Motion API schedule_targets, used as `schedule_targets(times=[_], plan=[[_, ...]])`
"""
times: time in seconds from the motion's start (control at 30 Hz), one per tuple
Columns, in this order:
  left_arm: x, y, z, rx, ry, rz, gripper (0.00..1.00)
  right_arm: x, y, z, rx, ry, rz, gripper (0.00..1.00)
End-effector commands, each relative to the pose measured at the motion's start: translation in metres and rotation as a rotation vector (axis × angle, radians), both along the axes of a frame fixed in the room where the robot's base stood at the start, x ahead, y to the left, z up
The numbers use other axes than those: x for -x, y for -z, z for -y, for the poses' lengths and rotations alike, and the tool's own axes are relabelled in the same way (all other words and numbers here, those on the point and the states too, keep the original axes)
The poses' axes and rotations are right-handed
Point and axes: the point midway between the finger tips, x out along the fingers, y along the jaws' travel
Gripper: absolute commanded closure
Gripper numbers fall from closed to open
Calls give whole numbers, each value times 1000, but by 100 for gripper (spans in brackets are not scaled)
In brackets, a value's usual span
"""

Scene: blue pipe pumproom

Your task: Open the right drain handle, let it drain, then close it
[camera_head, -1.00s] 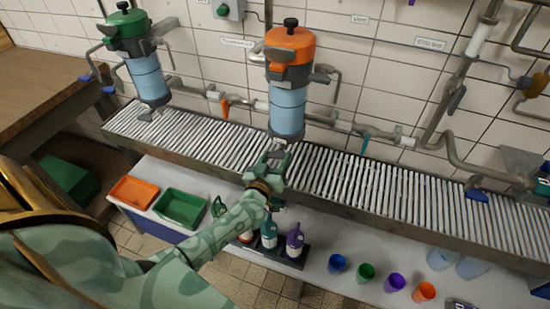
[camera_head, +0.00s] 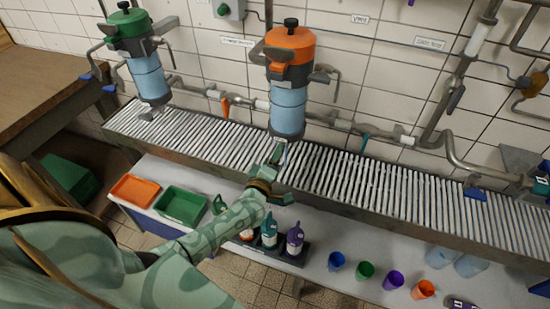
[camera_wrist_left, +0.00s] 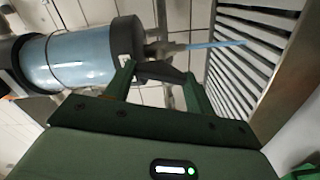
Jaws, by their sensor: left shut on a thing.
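The right filter housing (camera_head: 288,105) is a clear blue cylinder with an orange cap, mounted on the tiled wall. It also shows in the left wrist view (camera_wrist_left: 85,58), with its drain outlet at the bottom end. A light blue stream (camera_wrist_left: 216,44) comes out of the outlet toward the slatted grate. My left gripper (camera_head: 278,152) is just below this housing. My right gripper is not in view.
The slatted drain grate (camera_head: 400,190) runs along the wall under the housings. A green-capped housing (camera_head: 148,75) hangs at left. On the lower shelf are an orange tray (camera_head: 135,189), a green tray (camera_head: 181,207), several bottles (camera_head: 269,232) and coloured cups (camera_head: 393,281).

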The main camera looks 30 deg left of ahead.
Motion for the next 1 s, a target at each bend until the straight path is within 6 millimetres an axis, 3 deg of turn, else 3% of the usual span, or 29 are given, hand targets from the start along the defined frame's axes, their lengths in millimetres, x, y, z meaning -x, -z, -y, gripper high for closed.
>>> schedule_targets(times=[0.5,1.0], plan=[[1,3,0,312,0,72,68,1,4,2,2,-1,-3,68],[1,3,0,369,-1,85,68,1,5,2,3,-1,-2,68]])
